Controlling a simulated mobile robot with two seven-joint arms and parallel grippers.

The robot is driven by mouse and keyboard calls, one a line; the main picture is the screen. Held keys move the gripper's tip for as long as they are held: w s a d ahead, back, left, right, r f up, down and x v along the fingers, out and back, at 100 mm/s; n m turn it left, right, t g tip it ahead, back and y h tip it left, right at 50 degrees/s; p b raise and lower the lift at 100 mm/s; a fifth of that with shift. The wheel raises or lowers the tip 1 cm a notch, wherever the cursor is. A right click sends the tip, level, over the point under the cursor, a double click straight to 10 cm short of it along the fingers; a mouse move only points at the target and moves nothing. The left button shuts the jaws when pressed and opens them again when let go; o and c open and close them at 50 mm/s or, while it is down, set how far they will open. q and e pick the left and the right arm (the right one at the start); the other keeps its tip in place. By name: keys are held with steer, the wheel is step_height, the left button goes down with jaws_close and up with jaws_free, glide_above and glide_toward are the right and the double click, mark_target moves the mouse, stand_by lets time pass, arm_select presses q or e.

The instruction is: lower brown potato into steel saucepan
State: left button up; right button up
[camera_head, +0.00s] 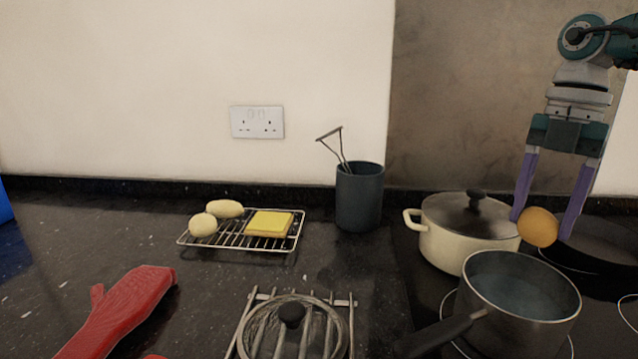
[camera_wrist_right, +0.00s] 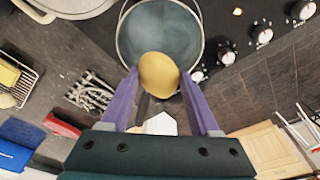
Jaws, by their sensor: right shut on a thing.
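My right gripper (camera_head: 542,228) is shut on a brown potato (camera_head: 540,227) and holds it in the air, behind and above the saucepan in the head view. The right wrist view shows the potato (camera_wrist_right: 159,74) between the purple fingers, overlapping the near rim of the pan. The steel saucepan (camera_head: 519,312) stands open at the lower right, with its dark handle pointing left. It also shows in the right wrist view (camera_wrist_right: 126,48), and its inside looks greyish blue. My left gripper is not in view.
A cream pot (camera_head: 447,246) with a dark lid stands behind the saucepan, and a dark frying pan (camera_head: 600,262) is to the right. A wire rack (camera_head: 240,248) holds two pale potatoes and a yellow block. A grey utensil pot (camera_head: 359,200) and red mitt (camera_head: 125,305) are left.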

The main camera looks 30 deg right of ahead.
steer(key=shift+f+b, duration=3.2)
steer(key=shift+f, duration=2.05)
steer(key=shift+f, duration=0.1)
steer(key=shift+f+b, duration=0.5)
steer(key=shift+f, duration=0.15)
steer(key=shift+f+b, duration=0.45)
steer(key=shift+f, duration=0.25)
steer(key=shift+f+b, duration=0.45)
steer(key=shift+f, duration=0.15)
steer(key=shift+f+b, duration=0.35)
steer(key=shift+f, duration=0.15)
